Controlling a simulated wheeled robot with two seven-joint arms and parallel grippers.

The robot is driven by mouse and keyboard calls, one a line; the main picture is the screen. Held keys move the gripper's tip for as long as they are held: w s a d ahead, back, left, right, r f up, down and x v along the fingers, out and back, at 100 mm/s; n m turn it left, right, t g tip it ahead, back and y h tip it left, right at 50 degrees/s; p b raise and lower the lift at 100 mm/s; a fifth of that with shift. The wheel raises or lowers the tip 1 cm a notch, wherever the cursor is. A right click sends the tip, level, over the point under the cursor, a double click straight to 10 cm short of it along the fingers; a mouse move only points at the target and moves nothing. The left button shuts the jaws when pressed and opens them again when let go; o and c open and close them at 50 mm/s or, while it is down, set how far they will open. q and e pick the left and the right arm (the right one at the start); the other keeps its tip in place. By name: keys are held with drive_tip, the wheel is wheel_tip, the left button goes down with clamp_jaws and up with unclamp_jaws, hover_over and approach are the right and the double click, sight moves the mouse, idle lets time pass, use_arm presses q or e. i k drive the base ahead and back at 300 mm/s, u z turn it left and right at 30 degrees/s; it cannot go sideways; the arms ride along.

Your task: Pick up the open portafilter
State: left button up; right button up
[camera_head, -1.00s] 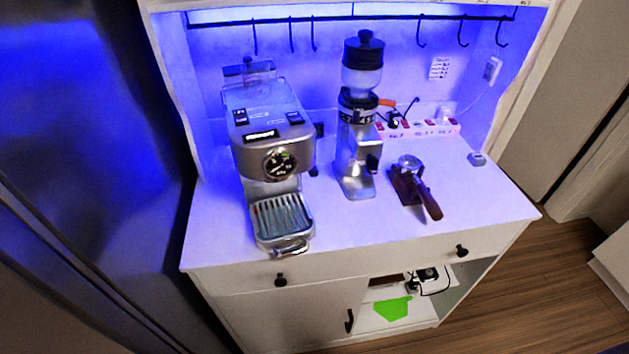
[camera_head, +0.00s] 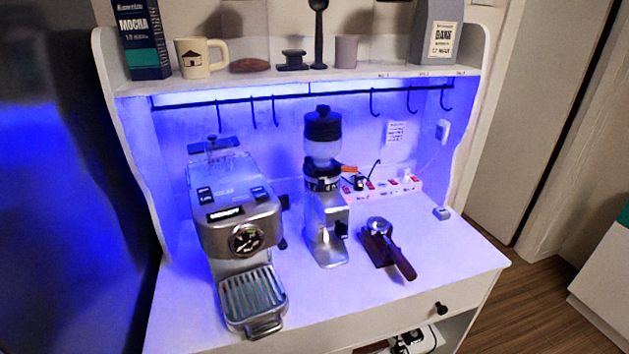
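The portafilter (camera_head: 391,247) rests on a dark brown stand (camera_head: 375,247) on the white counter, right of the grinder. Its metal basket is at the top and its dark wooden handle (camera_head: 404,264) points toward the front right, near the counter's front edge.
The espresso machine (camera_head: 240,240) stands at the left and the grinder (camera_head: 325,190) in the middle. A power strip (camera_head: 385,188) lies behind the portafilter. A shelf (camera_head: 300,82) with a mug (camera_head: 197,58) and boxes is above. The counter right of the portafilter is clear.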

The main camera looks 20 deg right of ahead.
sight(377, 227)
drive_tip(key=u, duration=2.8)
drive_tip(key=k, duration=2.75)
drive_tip(key=z, duration=0.4)
